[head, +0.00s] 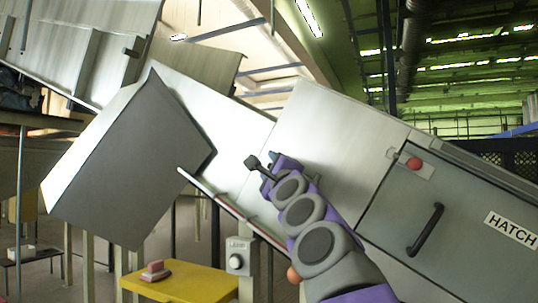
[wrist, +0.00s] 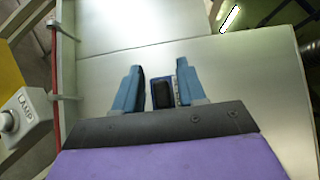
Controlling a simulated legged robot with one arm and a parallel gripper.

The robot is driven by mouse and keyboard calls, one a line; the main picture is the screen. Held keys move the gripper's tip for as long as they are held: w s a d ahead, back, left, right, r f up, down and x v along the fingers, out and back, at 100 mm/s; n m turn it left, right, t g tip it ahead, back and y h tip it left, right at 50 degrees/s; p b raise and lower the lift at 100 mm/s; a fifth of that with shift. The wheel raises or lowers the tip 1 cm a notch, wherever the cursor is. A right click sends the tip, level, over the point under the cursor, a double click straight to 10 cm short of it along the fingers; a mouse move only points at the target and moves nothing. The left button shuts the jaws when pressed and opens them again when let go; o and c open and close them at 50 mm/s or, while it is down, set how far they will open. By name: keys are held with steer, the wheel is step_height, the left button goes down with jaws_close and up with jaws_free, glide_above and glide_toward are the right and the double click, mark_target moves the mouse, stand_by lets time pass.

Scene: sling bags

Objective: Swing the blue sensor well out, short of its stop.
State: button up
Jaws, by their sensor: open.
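The blue sensor (wrist: 162,92) appears in the wrist view as a small dark blue block with a black face. It stands in the gap between the two light blue fingers of my gripper (wrist: 159,68), closer to the right finger. The fingers are apart, one on each side of it; I cannot tell whether either touches it. In the head view my gripper (head: 268,168) is at the far end of my purple and grey arm, in front of a pale metal panel. There the sensor cannot be told apart clearly from the gripper, and its hinge and stop are hidden.
The pale metal panel (head: 320,140) fills most of the wrist view. A rail with a red line (wrist: 56,85) and a LAMP box (wrist: 22,118) are at left. A HATCH door (head: 450,220) with black handle and red button is right; a yellow table (head: 185,288) stands below.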

steer(key=shift+w+r+p, duration=0.25)
steer(key=shift+w+p, duration=0.05)
steer(key=shift+w, duration=0.2)
steer(key=c, duration=0.7)
steer(key=shift+f, duration=0.1)
jaws_close()
steer(key=shift+a+f, duration=0.1)
